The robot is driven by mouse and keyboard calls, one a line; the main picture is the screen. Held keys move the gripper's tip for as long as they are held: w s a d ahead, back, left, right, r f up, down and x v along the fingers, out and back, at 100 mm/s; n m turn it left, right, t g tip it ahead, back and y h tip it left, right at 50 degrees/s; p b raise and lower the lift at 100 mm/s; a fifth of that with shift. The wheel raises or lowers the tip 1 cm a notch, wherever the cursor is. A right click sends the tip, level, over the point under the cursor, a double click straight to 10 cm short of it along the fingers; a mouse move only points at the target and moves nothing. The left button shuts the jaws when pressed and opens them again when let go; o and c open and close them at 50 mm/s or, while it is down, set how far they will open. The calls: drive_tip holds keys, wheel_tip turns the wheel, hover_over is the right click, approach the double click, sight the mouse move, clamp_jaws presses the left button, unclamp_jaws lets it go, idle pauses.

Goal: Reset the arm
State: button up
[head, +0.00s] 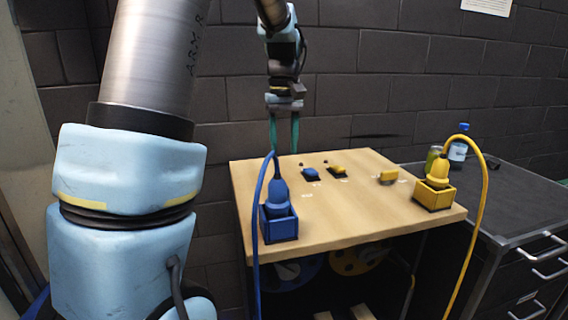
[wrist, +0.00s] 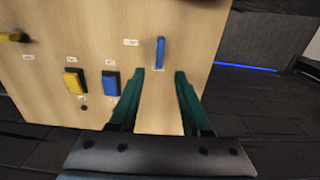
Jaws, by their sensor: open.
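My gripper (head: 284,146) hangs down at the back left of the wooden table top (head: 360,205), with its two green fingers apart and nothing between them. In the wrist view, the open fingers (wrist: 160,74) point toward the table, and a blue lever (wrist: 160,52) shows beyond and between their tips, apart from them. A blue button (head: 311,174) and a yellow button (head: 338,170) sit side by side on the top; the wrist view also shows the blue one (wrist: 111,83) and the yellow one (wrist: 74,80). My arm is raised above the table's back edge.
A blue plug (head: 279,190) stands in a blue box at the front left, its cable hanging over the edge. A yellow plug (head: 438,168) stands in a yellow box at the right. A yellow block (head: 388,176) lies between. A bottle (head: 458,150) stands on the dark cabinet.

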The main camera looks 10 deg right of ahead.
drive_tip(key=shift+r, duration=0.35)
drive_tip(key=shift+m+t, duration=0.3)
drive_tip(key=shift+m, duration=0.2)
drive_tip(key=s+a+f, duration=0.1)
drive_tip(key=a+f, duration=0.1)
drive_tip(key=a, duration=0.1)
drive_tip(key=s+a+f, duration=0.2)
drive_tip(key=a, duration=0.1)
drive_tip(key=s+a+f, duration=0.2)
drive_tip(key=shift+a, duration=0.4)
drive_tip(key=s+a+f+m+t, duration=0.1)
drive_tip(key=s+a+f, duration=0.5)
drive_tip(key=s, duration=0.3)
drive_tip(key=shift+s+a+m, duration=0.3)
drive_tip(key=shift+a+m, duration=0.1)
drive_tip(key=shift+a, duration=0.1)
